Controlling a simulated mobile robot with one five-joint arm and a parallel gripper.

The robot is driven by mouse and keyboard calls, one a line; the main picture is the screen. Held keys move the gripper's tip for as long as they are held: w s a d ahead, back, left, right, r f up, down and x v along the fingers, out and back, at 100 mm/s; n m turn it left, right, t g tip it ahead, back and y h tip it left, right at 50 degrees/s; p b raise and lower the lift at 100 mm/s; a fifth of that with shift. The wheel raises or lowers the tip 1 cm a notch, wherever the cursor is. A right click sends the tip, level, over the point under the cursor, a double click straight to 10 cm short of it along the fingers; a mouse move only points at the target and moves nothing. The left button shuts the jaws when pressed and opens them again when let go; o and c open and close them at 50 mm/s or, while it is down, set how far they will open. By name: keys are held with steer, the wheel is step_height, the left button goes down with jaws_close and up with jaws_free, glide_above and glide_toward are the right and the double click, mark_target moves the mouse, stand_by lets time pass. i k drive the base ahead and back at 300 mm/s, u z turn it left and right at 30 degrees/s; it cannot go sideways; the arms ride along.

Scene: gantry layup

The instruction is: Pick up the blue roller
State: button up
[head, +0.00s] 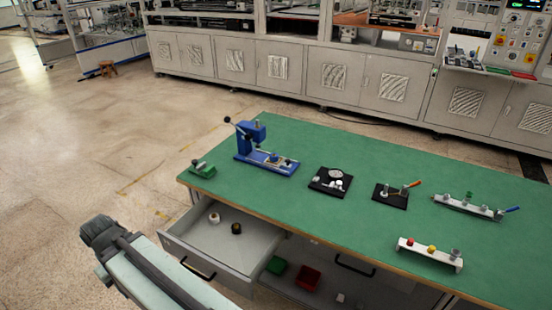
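I cannot make out a blue roller in the head view. A blue lever press (265,150) stands at the back left of the green table (330,225). The open drawer (225,250) holds a small whitish cylinder (214,217) and a small dark cylinder (236,228), standing apart. A pale rack (428,256) at the table's front right bears a red, a yellow and a grey piece. My arm reaches in from the bottom left, beside the drawer. I cannot see my gripper's fingers.
Black fixtures (329,182) and a bar fixture (468,207) stand along the table. A red bin (307,279) and a green bin (276,265) lie below. The floor left is clear; grey cabinets stand behind.

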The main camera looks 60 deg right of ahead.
mark_target(274, 160)
steer(key=i, duration=0.9)
steer(key=u, duration=0.05)
